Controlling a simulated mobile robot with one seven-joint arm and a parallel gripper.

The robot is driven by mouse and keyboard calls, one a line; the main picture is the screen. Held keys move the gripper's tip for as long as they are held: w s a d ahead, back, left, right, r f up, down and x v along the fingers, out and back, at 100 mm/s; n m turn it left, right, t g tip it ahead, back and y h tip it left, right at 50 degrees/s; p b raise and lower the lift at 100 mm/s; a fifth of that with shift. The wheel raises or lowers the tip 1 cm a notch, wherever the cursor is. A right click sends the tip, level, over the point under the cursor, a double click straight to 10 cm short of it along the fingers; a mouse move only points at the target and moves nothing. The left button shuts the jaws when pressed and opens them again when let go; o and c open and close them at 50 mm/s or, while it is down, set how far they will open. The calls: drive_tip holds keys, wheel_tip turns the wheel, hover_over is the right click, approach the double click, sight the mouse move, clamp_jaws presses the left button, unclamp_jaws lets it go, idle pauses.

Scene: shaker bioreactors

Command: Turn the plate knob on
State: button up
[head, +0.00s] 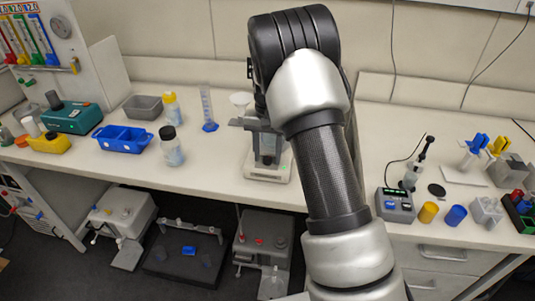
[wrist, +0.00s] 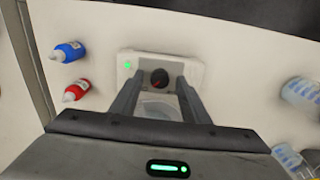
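The plate (wrist: 192,70) is a small white device on the bench, seen from above in the wrist view. Its knob (wrist: 159,77) is round and dark with a reddish mark, and a green light (wrist: 127,64) shows at its left corner. A pale round surface lies behind the knob, partly hidden by my gripper. My gripper (wrist: 160,82) is open, its two dark fingers apart on either side of the knob in the picture. Contact cannot be told. In the head view the plate (head: 281,170) stands mid-bench below my gripper (head: 268,158), and the knob cannot be made out.
A blue bottle (wrist: 68,51) and a red bottle (wrist: 76,90) stand left of the plate in the wrist view. Clear containers (wrist: 303,90) are at the right.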

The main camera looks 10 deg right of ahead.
sight(268, 158)
wheel_tip(268, 158, up, 18)
drive_tip(key=shift+f, duration=0.25)
idle(0.3)
drive_tip(key=s+r+n+t+p, duration=0.2)
drive_tip(key=s+r+t, duration=0.1)
drive_tip(key=s+r, duration=1)
drive_tip(key=s+f+n+t, duration=0.1)
drive_tip(key=s+f, duration=0.1)
drive_tip(key=s, duration=0.7)
drive_tip(key=s+f+n+t, duration=0.1)
drive_tip(key=s+f, duration=0.1)
drive_tip(key=s, duration=0.8)
drive_tip(key=shift+s+a+f+n+t+p, duration=0.2)
drive_tip(key=shift+a+n+t+p, duration=0.05)
drive_tip(key=shift+n+t+p, duration=0.1)
